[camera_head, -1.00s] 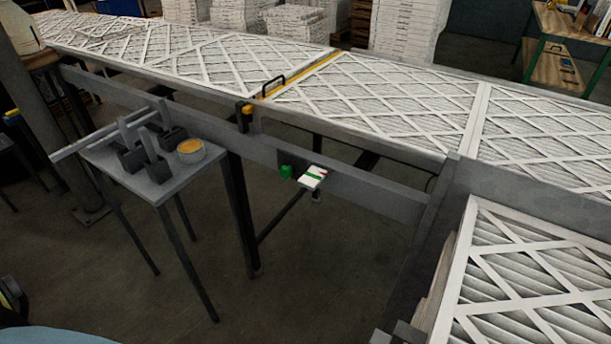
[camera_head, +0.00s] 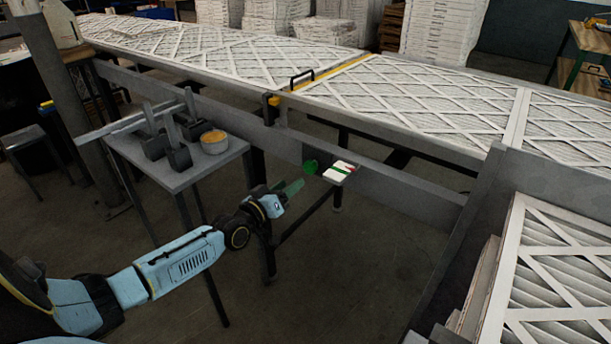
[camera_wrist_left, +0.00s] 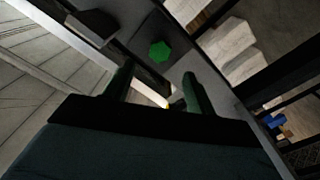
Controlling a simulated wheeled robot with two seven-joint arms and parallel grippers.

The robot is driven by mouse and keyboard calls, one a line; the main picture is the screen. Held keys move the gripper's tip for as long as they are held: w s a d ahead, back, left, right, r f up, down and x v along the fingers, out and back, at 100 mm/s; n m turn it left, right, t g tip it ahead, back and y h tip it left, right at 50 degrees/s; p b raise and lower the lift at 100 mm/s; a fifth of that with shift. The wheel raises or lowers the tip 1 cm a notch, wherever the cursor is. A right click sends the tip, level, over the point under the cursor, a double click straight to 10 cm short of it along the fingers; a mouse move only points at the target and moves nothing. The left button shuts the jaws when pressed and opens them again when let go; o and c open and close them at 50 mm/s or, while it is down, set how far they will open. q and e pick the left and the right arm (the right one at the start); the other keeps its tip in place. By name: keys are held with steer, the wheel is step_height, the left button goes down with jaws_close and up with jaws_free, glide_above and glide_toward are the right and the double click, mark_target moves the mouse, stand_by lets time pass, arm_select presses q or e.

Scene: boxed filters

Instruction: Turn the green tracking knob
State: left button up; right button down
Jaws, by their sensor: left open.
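The green tracking knob (camera_head: 310,167) sits on the grey side rail of the conveyor, left of a small white card with green and red marks (camera_head: 340,172). My right gripper is out of view.
A small grey table (camera_head: 190,178) with dark clamp-like blocks and an orange-topped tin (camera_head: 214,142) stands left of the knob, close to my left arm. Filters cover the conveyor (camera_head: 420,100) above. A filter stack (camera_head: 560,270) stands at right.

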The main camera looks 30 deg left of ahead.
mark_target(308, 170)
arm_select(q)
steer(key=w+b, duration=0.1)
steer(key=w, duration=0.2)
steer(key=w+b, duration=0.1)
steer(key=w, duration=0.2)
steer(key=shift+d, duration=0.2)
steer(key=shift+w+f, duration=0.1)
steer(key=shift+w, duration=0.5)
steer(key=shift+w+d+b, duration=0.1)
steer(key=shift+w+b, duration=0.3)
steer(key=shift+w, duration=0.1)
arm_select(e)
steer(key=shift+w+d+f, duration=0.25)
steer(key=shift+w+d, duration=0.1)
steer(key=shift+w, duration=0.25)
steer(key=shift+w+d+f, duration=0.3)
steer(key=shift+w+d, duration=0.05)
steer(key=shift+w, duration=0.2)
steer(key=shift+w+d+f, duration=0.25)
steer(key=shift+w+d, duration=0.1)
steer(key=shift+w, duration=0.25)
arm_select(q)
steer(key=c, duration=1)
